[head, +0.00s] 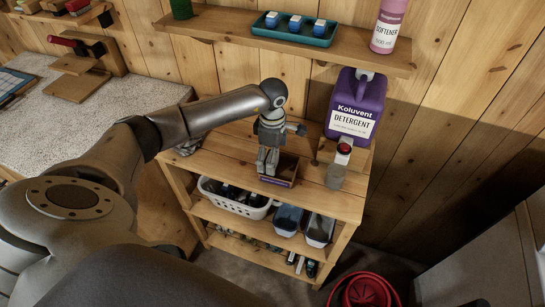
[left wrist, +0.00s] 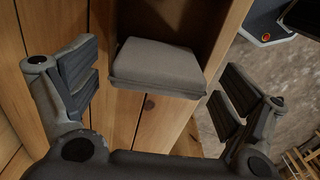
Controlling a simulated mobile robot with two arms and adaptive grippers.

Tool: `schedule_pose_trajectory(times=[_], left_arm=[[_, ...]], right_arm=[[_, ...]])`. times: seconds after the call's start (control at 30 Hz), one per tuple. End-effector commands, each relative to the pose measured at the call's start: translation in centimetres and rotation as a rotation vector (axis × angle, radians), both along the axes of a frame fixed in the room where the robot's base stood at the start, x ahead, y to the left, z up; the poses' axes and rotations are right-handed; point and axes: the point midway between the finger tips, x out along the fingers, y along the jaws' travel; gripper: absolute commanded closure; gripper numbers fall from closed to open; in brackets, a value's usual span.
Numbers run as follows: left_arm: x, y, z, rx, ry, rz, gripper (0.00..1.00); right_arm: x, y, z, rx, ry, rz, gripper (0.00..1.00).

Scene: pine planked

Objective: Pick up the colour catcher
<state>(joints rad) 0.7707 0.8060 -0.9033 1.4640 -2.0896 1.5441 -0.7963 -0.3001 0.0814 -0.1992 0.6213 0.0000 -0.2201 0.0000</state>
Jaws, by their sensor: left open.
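A small open-topped carton (head: 277,181) with a dark purple front and brown inner sides stands on the top board of the pine shelf unit; it looks like the colour catcher. My left gripper (head: 267,168) points down at this carton, its fingers partly covering it. In the left wrist view a grey, soft-edged block (left wrist: 158,66) sits between brown walls, centred beyond the two spread fingers. I cannot tell for sure that it is the carton's content. The left gripper is open, with nothing between its pads. My right gripper is not in view.
A purple detergent jug (head: 357,104) and a red-capped bottle (head: 339,165) stand right of the carton. A wall shelf (head: 220,40) above holds a teal tray (head: 295,30) and a pink softener bottle (head: 391,25). A white basket (head: 236,201) sits below. A red bucket (head: 362,291) is on the floor.

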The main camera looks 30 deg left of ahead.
Motion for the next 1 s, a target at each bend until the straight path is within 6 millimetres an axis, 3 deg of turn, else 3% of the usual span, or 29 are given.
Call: schedule_pose_trajectory(times=[0.27,0.57,1.0], left_arm=[[0.05,0.01,-0.32,0.001,-0.002,0.0,0.07],[0.05,0.01,-0.28,0.001,-0.002,0.001,0.43],[0.08,0.02,0.02,0.0,-0.002,0.0,0.43]], right_arm=[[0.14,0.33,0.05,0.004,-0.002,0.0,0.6],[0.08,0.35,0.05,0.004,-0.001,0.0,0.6],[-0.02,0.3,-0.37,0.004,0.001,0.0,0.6]])
